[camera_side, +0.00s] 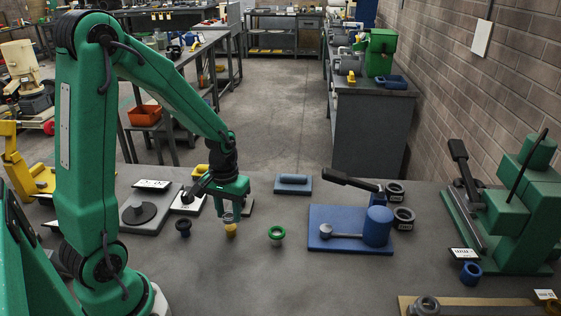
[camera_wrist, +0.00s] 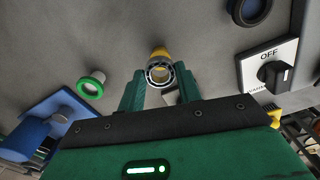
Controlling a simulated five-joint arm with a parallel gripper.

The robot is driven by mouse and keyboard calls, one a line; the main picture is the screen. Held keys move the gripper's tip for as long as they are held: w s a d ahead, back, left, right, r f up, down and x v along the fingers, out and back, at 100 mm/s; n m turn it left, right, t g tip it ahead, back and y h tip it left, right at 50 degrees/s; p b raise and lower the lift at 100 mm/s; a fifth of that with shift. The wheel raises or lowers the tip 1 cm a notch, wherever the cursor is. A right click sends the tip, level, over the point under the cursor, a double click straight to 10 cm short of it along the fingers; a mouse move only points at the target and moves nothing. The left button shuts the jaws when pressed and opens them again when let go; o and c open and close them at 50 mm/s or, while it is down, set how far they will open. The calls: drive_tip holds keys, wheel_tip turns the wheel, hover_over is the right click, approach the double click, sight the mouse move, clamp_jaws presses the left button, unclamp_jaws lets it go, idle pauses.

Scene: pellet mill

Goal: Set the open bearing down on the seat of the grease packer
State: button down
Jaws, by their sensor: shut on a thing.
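My gripper (camera_side: 228,205) is shut on the open bearing, a steel ring with its balls showing, and holds it above the bench. The bearing (camera_wrist: 158,73) shows between the fingertips in the wrist view. A blue plate (camera_side: 317,243) with a blue cylinder, a black lever and a small round grey seat (camera_side: 326,231) joined by a tube looks like the grease packer. It is to the right of my gripper. Part of its blue base (camera_wrist: 40,112) shows at left in the wrist view.
A yellow piece (camera_side: 231,230) stands below my gripper. A green ring (camera_side: 276,233) lies between it and the blue plate. A dark ring (camera_side: 183,227) and a grey plate with a black disc (camera_side: 140,213) are to the left. The front bench middle is clear.

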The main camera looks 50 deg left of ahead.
drive_tip(key=shift+r, duration=2.25)
drive_tip(key=w+d+r+m, duration=0.6)
drive_tip(key=w+d+r, duration=0.3)
drive_tip(key=d, duration=0.1)
drive_tip(key=shift+w, duration=0.15)
drive_tip(key=w+d+f+n, duration=0.3)
drive_tip(key=w+d+n, duration=0.3)
drive_tip(key=w, duration=0.3)
drive_tip(key=shift+d+f, duration=0.4)
drive_tip(key=shift+d, duration=0.1)
drive_tip(key=shift+f, duration=0.15)
